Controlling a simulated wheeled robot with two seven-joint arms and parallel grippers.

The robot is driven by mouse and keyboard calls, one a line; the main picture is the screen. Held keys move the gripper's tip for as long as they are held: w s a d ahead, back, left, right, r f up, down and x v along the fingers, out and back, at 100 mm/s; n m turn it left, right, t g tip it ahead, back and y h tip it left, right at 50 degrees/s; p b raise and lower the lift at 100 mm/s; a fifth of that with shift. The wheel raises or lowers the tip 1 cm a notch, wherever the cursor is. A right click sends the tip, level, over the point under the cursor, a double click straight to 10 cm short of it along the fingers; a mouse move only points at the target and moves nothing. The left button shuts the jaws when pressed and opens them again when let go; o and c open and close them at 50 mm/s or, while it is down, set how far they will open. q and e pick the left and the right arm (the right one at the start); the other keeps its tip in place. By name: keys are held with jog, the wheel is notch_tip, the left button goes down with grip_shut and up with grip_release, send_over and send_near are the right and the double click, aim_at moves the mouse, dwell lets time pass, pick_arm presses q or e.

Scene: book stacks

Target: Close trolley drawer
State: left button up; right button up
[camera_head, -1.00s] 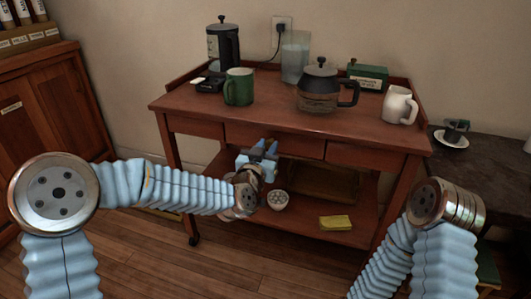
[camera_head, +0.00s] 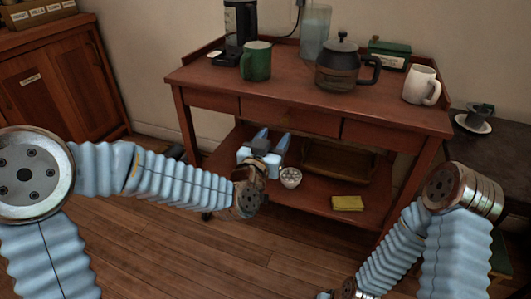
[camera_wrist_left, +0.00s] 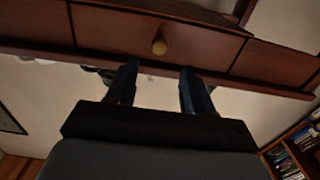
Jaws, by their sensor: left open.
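The wooden trolley (camera_head: 420,118) stands ahead, with a row of drawers under its top. The middle drawer (camera_head: 300,119) has a round knob, clear in the left wrist view (camera_wrist_left: 159,46); how far the drawer stands out is hard to tell. My left gripper (camera_head: 272,141) is open and empty, in front of the trolley near the middle drawer's lower edge. In the left wrist view its two fingers (camera_wrist_left: 155,88) are apart, with the knob beyond and between them, not touched. My right arm reaches down at the lower right; only a sliver of its gripper end (camera_head: 325,294) shows at the bottom edge.
A green mug (camera_head: 256,62), glass pot (camera_head: 338,66), white mug (camera_head: 420,86) and coffee maker stand on the trolley top. The lower shelf holds a bowl (camera_head: 290,178), a tray and a yellow cloth (camera_head: 347,203). A dark side table (camera_head: 505,152) is at right; floor in front is clear.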

pick_arm(q)
jog(key=v, duration=0.6)
jog(key=shift+s, duration=0.25)
